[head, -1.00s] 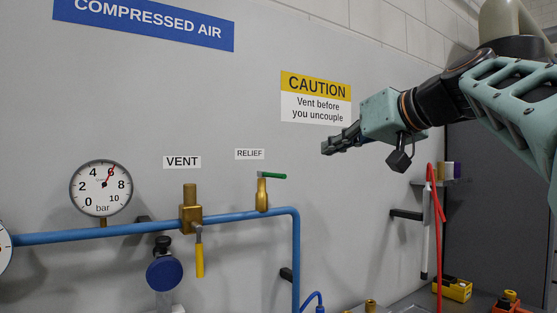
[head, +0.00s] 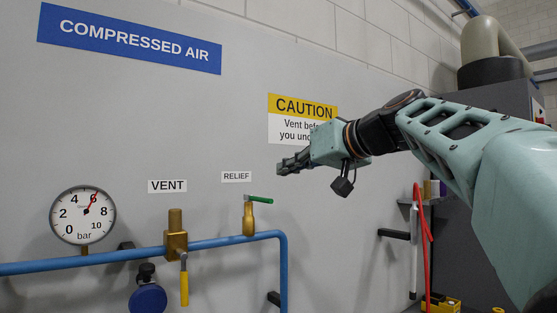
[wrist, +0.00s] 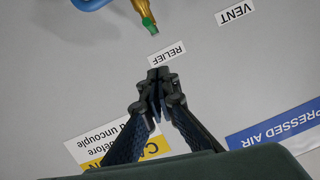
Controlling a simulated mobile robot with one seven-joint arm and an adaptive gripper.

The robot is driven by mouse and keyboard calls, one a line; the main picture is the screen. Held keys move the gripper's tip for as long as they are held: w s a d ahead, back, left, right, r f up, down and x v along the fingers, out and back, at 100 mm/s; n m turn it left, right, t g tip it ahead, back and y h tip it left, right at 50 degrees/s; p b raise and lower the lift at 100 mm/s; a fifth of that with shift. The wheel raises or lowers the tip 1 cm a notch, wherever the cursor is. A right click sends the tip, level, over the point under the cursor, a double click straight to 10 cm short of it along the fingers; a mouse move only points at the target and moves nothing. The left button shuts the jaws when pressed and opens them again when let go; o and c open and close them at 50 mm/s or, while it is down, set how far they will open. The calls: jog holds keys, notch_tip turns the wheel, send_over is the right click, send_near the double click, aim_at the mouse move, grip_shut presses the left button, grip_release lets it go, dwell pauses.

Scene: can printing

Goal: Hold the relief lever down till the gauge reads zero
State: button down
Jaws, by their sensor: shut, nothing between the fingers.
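The relief lever (head: 261,199) is a short green handle on top of a brass valve (head: 248,220) on the blue pipe, under the RELIEF label. It sticks out to the right, nearly level. In the wrist view the lever (wrist: 149,24) shows near the top, beyond my fingertips. My gripper (head: 281,169) is shut and empty, above and slightly right of the lever, and apart from it. Its closed fingers also show in the wrist view (wrist: 158,75). The round pressure gauge (head: 70,226) at the left has its red needle near 6 bar.
A brass vent valve (head: 176,242) with a yellow handle (head: 184,288) hangs left of the relief valve. The blue pipe (head: 110,255) runs along the wall and bends down at the right. A red hose (head: 421,212) hangs farther right. The wall around the lever is clear.

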aim_at(259, 199)
notch_tip(259, 199, down, 5)
jog(key=w+a, duration=0.2)
jog(key=shift+w+a, duration=0.15)
jog(key=shift+a, duration=0.25)
